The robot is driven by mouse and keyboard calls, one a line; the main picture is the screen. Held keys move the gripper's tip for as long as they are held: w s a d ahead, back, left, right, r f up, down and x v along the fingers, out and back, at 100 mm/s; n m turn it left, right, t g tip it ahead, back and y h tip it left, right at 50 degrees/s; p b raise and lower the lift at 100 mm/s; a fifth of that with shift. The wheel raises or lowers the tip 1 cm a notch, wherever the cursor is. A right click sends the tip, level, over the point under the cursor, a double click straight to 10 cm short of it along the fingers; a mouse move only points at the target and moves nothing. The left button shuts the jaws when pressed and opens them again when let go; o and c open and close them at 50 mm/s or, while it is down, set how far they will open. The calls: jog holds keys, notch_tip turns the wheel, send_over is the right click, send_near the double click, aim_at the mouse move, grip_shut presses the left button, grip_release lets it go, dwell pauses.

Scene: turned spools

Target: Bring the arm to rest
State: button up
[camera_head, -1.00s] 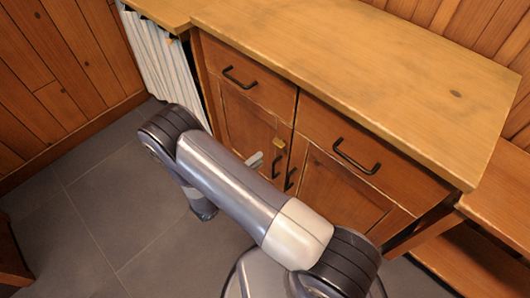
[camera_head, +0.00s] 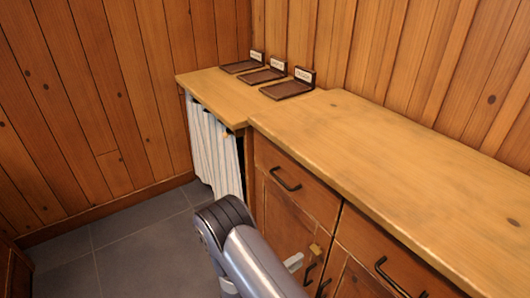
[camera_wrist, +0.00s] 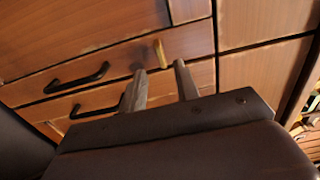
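My arm (camera_head: 255,262) is folded in front of the wooden cabinet (camera_head: 285,225), its elbow low in the head view. My gripper (camera_wrist: 160,70) shows in the wrist view with its two grey fingers apart and nothing between them. The fingers point toward the cabinet front, near a small brass latch (camera_wrist: 160,53) and two black handles (camera_wrist: 78,78). In the head view only a light fingertip (camera_head: 293,262) shows beside the arm; the rest of my gripper is hidden. I cannot tell whether the fingers touch the cabinet.
Three small dark trays with label cards, one of them here (camera_head: 287,89), stand on the lower left counter (camera_head: 211,91). A striped curtain (camera_head: 213,150) hangs below it. The long worktop (camera_head: 400,165) is bare. Grey floor (camera_head: 140,250) is open at left.

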jog(key=x, duration=0.6)
jog(key=shift+w+d+b, duration=0.2)
jog(key=shift+d+b, duration=0.05)
jog(key=shift+b, duration=0.05)
jog(key=shift+a, duration=0.1)
